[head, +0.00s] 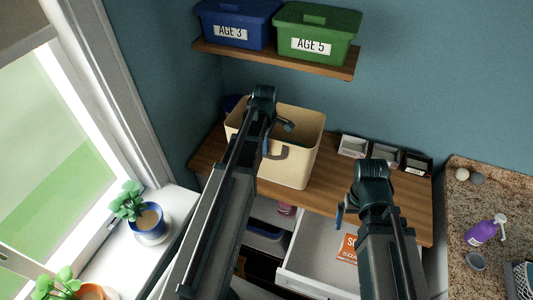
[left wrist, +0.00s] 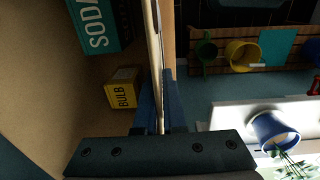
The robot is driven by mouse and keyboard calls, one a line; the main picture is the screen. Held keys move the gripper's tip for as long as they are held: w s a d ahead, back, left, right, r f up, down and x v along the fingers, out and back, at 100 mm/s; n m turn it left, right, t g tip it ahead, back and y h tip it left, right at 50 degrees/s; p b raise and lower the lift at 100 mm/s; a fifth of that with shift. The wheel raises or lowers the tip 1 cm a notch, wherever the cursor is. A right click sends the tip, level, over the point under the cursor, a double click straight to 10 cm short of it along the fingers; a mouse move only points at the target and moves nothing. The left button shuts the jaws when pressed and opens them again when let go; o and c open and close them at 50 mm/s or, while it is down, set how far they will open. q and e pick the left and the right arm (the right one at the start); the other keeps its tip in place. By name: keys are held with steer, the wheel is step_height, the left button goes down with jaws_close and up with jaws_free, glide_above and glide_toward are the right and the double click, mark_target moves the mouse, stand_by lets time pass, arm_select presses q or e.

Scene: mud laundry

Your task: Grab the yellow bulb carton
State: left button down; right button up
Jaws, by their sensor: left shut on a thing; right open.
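The yellow bulb carton (left wrist: 122,94) shows in the left wrist view, lying inside the cream bin (head: 288,172) against its inner side. A teal soda box (left wrist: 97,24) lies near it in the bin. In the head view the bin stands on the wooden counter, and its inside is mostly hidden by my left arm. My left gripper (head: 267,144) is at the bin's rim, shut on the bin wall (left wrist: 154,50), with the carton beside one finger and not between them. My right gripper (head: 341,214) is open and empty above the open drawer.
The white drawer (head: 300,262) is open below the counter (head: 335,195), with an orange soda box (head: 349,248) in it. Small trays (head: 354,146) line the back. Lidded boxes, one green (head: 315,42), sit on the shelf above. A potted plant (head: 148,218) stands at left.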

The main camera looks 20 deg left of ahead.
mark_target(267, 159)
arm_select(q)
steer(key=shift+f+b, duration=1.4)
steer(key=shift+f, duration=0.2)
steer(key=shift+f, duration=0.15)
steer(key=c, duration=1)
jaws_free()
steer(key=shift+s, duration=0.1)
step_height(267, 159, up, 12)
steer(key=p, duration=1.2)
steer(key=shift+s, duration=0.25)
steer(key=shift+o, duration=0.7)
steer(key=shift+w, duration=0.1)
